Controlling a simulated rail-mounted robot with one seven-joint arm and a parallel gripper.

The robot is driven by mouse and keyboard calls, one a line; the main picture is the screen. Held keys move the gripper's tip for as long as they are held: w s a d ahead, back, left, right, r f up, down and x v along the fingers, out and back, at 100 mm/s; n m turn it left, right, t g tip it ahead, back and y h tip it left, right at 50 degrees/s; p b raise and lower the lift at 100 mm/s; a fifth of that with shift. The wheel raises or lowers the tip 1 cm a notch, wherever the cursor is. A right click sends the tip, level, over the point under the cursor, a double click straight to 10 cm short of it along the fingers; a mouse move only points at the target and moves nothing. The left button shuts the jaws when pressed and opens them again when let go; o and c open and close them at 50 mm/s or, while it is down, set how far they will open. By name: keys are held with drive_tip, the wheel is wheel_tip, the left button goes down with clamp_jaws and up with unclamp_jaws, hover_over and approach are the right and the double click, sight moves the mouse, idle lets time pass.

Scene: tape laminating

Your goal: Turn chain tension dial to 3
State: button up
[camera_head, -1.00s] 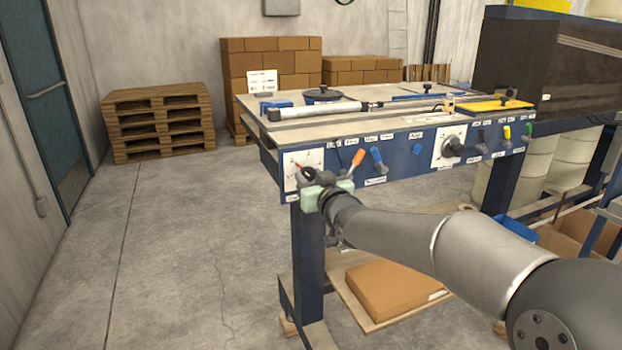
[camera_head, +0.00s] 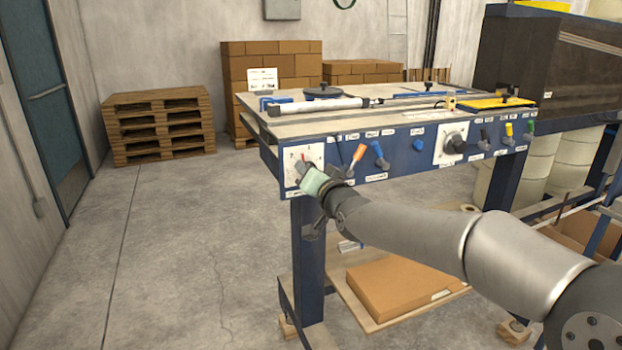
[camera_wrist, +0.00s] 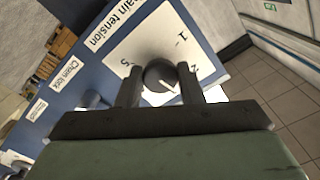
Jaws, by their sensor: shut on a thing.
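The chain tension dial (camera_wrist: 158,73) is a dark round knob on a white plate (camera_wrist: 140,38) labelled "Chain tension". In the wrist view my gripper (camera_wrist: 160,78) is shut on this knob, one dark finger on each side. A pale line on the knob points to the lower right in that view. The numbers 1, 2 and 5 show around it; my fingers and gripper body hide the lower part of the scale. In the head view the white plate (camera_head: 291,168) is at the panel's left end, with my gripper (camera_head: 304,174) against it and covering most of the knob.
An orange-tipped lever (camera_head: 357,154) and a blue one (camera_head: 379,153) stick out just right of the dial. Further right are a large black dial (camera_head: 455,144) and several coloured levers. A cardboard box (camera_head: 395,285) lies on the low shelf.

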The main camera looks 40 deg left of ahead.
drive_tip(key=m+b, duration=0.2)
drive_tip(key=m, duration=0.2)
drive_tip(key=shift+m, duration=0.4)
idle(0.4)
drive_tip(key=o, duration=1)
drive_tip(key=shift+c, duration=0.2)
drive_tip(key=shift+d, duration=0.1)
drive_tip(key=p+v, duration=0.2)
drive_tip(key=v, duration=1.5)
